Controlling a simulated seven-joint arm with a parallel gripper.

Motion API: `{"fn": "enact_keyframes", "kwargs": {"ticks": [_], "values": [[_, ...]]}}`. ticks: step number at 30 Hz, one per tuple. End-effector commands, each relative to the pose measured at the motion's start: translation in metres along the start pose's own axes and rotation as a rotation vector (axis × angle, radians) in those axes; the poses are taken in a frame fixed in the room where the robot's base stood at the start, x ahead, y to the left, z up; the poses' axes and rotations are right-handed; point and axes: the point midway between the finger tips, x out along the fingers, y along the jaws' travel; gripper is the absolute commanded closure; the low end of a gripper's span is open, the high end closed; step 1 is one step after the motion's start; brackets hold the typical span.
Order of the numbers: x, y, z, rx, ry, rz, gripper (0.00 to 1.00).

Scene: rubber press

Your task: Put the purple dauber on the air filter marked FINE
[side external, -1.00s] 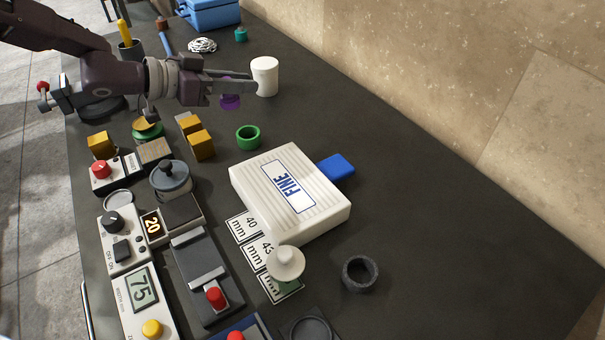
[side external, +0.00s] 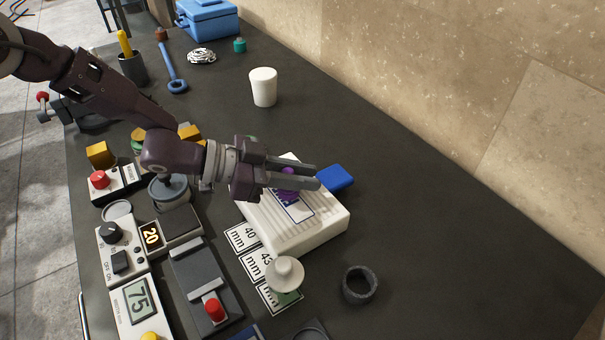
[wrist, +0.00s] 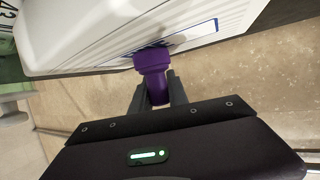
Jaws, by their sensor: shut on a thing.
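The purple dauber (side external: 287,196) is between the fingers of my gripper (side external: 302,181), which is shut on it. It is over the label area of the white air filter (side external: 320,222), whose ribbed top faces up. In the wrist view the dauber (wrist: 152,75) is between my gripper's fingers (wrist: 158,92), with its far end at the white filter (wrist: 90,30) and the blue-edged label. I cannot tell whether it touches the filter. The dauber and my gripper hide the FINE lettering.
A blue block (side external: 336,177) lies by the filter's far side. A white knobbed piece (side external: 285,275) and a dark ring (side external: 360,285) are in front. A white cup (side external: 263,87) stands behind. Control boxes (side external: 125,240) crowd the left; the table's right is clear.

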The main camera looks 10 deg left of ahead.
Motion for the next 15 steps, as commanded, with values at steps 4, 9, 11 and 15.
{"fn": "enact_keyframes", "kwargs": {"ticks": [4, 9, 11, 15], "values": [[-0.0002, -0.0003, -0.0007, 0.001, 0.001, -0.001, 1.0], [0.0009, -0.0004, 0.0021, 0.0, 0.0, -0.001, 0.76], [0.0008, -0.0005, 0.0018, 0.0, 0.0, -0.001, 0.64], [0.0007, -0.0005, 0.0017, 0.0, 0.0, -0.001, 0.58]]}}
